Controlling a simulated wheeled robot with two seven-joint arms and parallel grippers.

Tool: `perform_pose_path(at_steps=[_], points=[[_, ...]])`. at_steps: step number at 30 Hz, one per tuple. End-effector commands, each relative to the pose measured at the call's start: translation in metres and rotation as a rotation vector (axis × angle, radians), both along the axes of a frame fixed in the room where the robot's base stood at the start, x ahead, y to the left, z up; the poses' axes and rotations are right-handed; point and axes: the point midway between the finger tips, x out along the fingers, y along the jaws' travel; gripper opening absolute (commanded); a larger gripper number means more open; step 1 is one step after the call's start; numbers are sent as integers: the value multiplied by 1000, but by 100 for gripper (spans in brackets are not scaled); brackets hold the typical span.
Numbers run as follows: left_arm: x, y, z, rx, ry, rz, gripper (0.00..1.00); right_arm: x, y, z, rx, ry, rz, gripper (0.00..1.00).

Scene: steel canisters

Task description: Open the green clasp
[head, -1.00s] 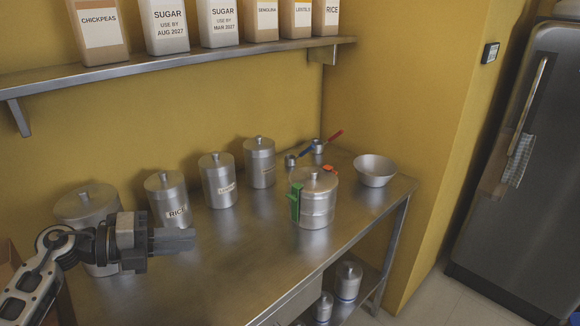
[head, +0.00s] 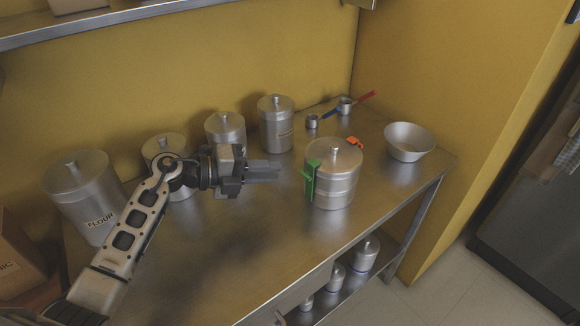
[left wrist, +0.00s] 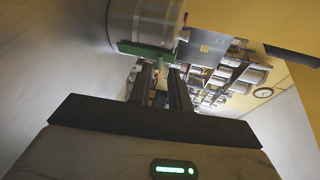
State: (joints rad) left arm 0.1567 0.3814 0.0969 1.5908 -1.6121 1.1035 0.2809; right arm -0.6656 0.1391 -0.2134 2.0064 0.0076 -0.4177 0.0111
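A steel canister (head: 335,185) with a lid stands on the steel table. Its green clasp (head: 310,180) is on the left side, upright against the canister wall. An orange clasp (head: 354,142) is at the far right of the lid. My left gripper (head: 277,170) is just left of the green clasp, pointing at it, with a small gap between. In the left wrist view the two dark fingers (left wrist: 163,72) are apart with nothing between them. The green clasp (left wrist: 146,50) lies just beyond their tips, on the canister (left wrist: 140,20). My right gripper is not in view.
Several lidded canisters, one a flour canister (head: 85,190), line the back of the table (head: 240,260). A steel bowl (head: 409,143) and measuring cups (head: 345,106) are at the right and back right. The table is bare in front of the clasped canister.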

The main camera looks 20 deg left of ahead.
Motion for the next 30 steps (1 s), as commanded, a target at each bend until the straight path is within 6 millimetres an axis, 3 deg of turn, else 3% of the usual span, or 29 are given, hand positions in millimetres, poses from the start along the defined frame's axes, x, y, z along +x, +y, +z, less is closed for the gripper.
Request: perform_pose_path(at_steps=[3,9,21,23,24,30], points=[[14,-18,-4,-4,-1,0,19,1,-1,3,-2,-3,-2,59],[28,-36,-11,-2,0,0,19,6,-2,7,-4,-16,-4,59],[31,-41,-14,1,0,1,19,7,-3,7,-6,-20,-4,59],[31,-41,-14,1,0,1,3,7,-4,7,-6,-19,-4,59],[31,-41,-14,1,0,1,0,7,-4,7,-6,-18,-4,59],[31,-41,-14,1,0,1,0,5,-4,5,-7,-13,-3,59]])
